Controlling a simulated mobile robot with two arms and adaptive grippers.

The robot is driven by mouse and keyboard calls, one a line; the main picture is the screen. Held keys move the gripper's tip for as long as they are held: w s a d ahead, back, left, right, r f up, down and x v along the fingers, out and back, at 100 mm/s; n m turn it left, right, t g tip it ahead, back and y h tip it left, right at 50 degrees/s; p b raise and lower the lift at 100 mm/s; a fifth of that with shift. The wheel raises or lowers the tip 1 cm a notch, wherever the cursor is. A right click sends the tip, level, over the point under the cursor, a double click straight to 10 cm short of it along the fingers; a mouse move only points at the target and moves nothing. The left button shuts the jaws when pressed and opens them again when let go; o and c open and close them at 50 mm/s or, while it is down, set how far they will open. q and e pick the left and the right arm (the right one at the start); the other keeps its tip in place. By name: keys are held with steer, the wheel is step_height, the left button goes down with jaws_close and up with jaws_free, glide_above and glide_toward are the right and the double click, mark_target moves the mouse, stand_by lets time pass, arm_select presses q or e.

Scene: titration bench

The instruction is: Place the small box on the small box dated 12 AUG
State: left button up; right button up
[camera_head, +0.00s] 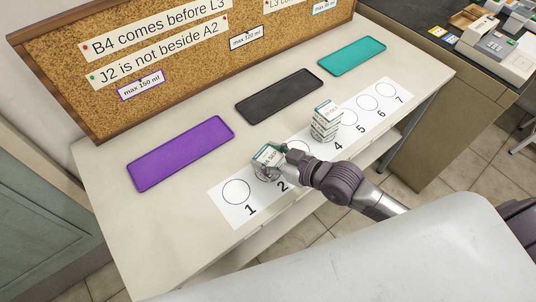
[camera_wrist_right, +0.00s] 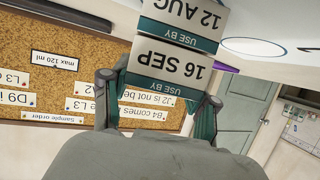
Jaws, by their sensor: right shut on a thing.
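My right gripper (camera_head: 276,163) is over circle 2 of the white numbered strip. It is shut on a small white and teal box marked 16 SEP (camera_wrist_right: 167,68); the gripper's fingers also show in the right wrist view (camera_wrist_right: 157,98). The small box dated 12 AUG (camera_wrist_right: 184,18) appears directly against the held box, at the upper edge of that upside-down picture, so beneath it. I cannot tell whether the two touch fully. In the head view the held box (camera_head: 267,155) hides most of what is under it. My left gripper is not in view.
A stack of small boxes (camera_head: 325,121) stands on the numbered strip (camera_head: 229,210) near circle 4. Purple (camera_head: 181,153), black (camera_head: 279,96) and teal (camera_head: 352,56) trays lie behind the strip. A cork board (camera_head: 150,60) stands at the back. Circle 1 is empty.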

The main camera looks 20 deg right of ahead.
steer(key=shift+f, duration=0.15)
steer(key=o, duration=1.2)
steer(key=shift+c, duration=0.2)
steer(key=v, duration=1.2)
